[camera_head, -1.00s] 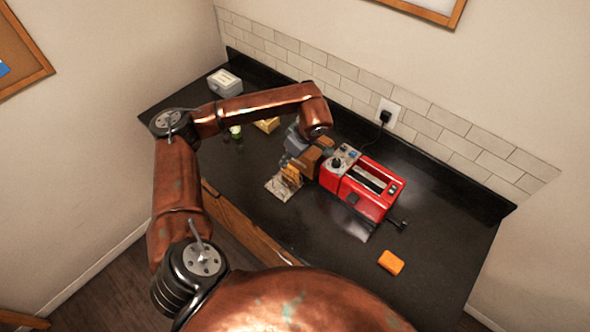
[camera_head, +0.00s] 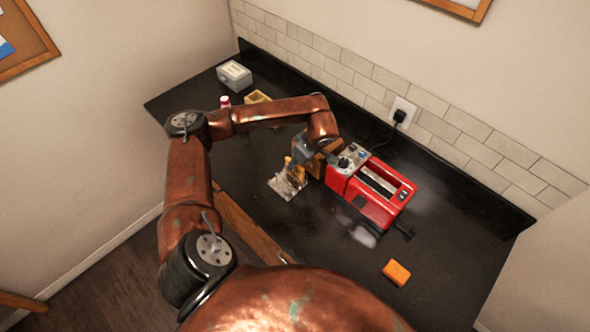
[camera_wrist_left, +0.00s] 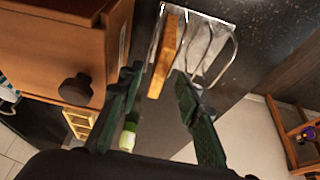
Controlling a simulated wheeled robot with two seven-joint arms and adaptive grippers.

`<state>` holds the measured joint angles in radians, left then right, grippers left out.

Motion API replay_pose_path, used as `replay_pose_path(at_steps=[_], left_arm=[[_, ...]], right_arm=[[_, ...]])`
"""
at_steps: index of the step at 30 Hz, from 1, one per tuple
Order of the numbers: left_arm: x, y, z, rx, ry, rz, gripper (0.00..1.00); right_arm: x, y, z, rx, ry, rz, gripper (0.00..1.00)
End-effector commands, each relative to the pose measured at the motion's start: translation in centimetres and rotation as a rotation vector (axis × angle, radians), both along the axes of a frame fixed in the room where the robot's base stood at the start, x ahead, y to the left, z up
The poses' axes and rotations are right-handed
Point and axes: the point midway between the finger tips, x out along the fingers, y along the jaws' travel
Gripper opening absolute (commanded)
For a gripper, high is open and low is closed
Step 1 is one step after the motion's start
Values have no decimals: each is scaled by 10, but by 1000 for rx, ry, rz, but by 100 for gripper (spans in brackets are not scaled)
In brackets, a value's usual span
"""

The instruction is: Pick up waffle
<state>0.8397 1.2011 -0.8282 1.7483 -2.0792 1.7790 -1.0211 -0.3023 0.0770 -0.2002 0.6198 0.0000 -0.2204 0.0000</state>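The waffle (camera_wrist_left: 167,55) is a thin golden-brown slab standing on edge in a wire rack (camera_wrist_left: 215,45) in the left wrist view. In the head view it shows as a small tan piece (camera_head: 297,171) in the rack (camera_head: 280,188), left of the red toaster (camera_head: 372,190). My left gripper (camera_wrist_left: 156,80) is open, its dark fingers on either side of the waffle's near end in the picture. I cannot tell whether they touch it. In the head view the left gripper (camera_head: 299,152) is just above the rack, partly hidden by the wrist. My right gripper is not in view.
A brown wooden box with a dark knob (camera_wrist_left: 75,90) stands close beside the left gripper. An orange sponge-like block (camera_head: 396,272) lies at the front right. A grey box (camera_head: 234,75) and a yellowish container (camera_head: 257,97) are at the back left. The front right counter is mostly clear.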

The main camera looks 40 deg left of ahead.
Motion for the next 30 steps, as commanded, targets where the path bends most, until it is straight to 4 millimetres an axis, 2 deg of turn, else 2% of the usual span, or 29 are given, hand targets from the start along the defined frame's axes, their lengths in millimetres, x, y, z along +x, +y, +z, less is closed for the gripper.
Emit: replay_pose_path(at_steps=[6, 14, 27, 30], left_arm=[[1, 8, -22, -1, 2, -2, 32], [2, 8, -25, 0, 0, -4, 31], [2, 8, -24, 0, 0, -3, 1], [2, 8, -24, 0, 0, -3, 0]], right_arm=[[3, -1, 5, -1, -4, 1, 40], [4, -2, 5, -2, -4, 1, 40], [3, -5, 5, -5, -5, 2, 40], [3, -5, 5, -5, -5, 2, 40]])
